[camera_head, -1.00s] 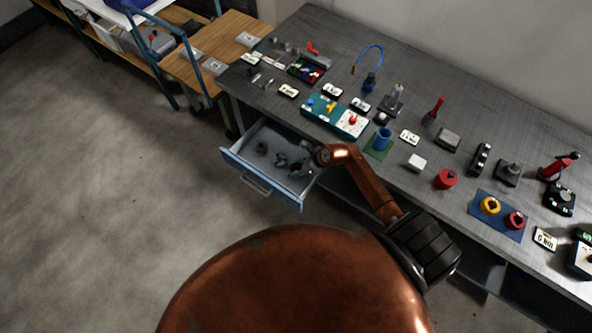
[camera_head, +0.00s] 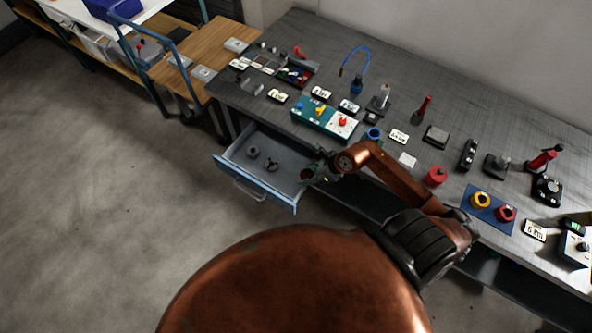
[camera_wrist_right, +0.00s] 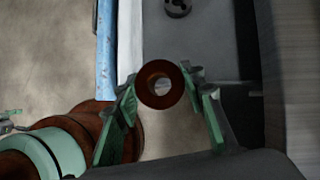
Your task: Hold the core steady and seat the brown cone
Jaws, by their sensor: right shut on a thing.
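My right gripper (camera_head: 318,173) is over the right end of the open drawer. In the right wrist view, its green-padded fingers (camera_wrist_right: 160,92) are shut on a brown round piece with a hole through it, which looks like the brown cone (camera_wrist_right: 145,90). It is seen end-on. The cone also shows small in the head view (camera_head: 306,174). I cannot tell which thing is the core. Small green parts at the left edge of the wrist view may be my left gripper (camera_wrist_right: 9,120); its jaws are unclear.
The blue-fronted drawer (camera_head: 222,169) holds a dark grey ring (camera_head: 253,152) and another dark piece (camera_head: 271,164).

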